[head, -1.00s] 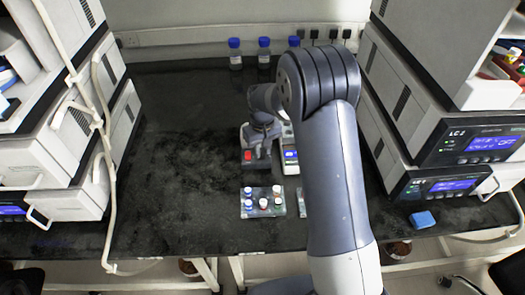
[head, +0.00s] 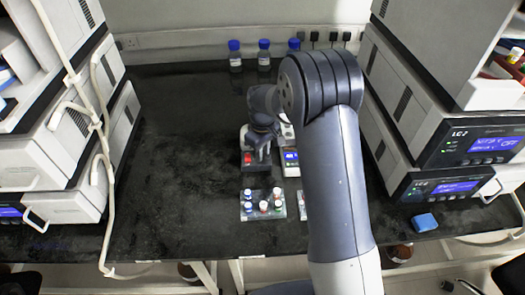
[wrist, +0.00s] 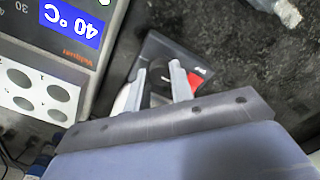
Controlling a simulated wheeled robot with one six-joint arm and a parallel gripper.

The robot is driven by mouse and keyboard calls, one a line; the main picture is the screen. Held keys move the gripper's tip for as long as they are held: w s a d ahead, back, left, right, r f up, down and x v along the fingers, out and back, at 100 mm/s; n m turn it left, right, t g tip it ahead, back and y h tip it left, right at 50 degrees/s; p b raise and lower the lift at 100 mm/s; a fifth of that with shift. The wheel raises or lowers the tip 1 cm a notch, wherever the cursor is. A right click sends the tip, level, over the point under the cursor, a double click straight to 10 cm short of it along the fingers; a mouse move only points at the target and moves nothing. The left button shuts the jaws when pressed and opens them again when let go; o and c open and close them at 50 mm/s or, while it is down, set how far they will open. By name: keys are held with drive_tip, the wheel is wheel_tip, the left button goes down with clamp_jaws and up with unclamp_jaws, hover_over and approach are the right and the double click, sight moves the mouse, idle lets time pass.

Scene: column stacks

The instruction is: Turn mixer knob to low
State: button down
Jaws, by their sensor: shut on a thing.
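The mixer (head: 245,133) is a small light-and-dark unit with a red switch (head: 247,158) on its front, standing on the black bench near the middle. My gripper (head: 261,152) reaches down over its front, just right of the red switch. In the wrist view, my gripper (wrist: 158,88) has its two pale fingers around the dark knob (wrist: 160,90) on the mixer's dark front panel, shut on it. The red switch (wrist: 195,82) shows beside the right finger. The fingers and wrist hide most of the knob and its markings.
A heating block with a lit display (head: 291,156) stands close on the right; the wrist view shows its 40 °C display (wrist: 75,20). A vial rack (head: 263,204) sits in front. Blue-capped bottles (head: 235,55) line the back. Instrument stacks flank both sides; the bench at left is clear.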

drive_tip(key=c, duration=1.2)
unclamp_jaws()
drive_tip(key=shift+c, duration=0.2)
wheel_tip(320, 180, up, 11)
drive_tip(key=shift+f, duration=0.1)
wheel_tip(320, 180, down, 11)
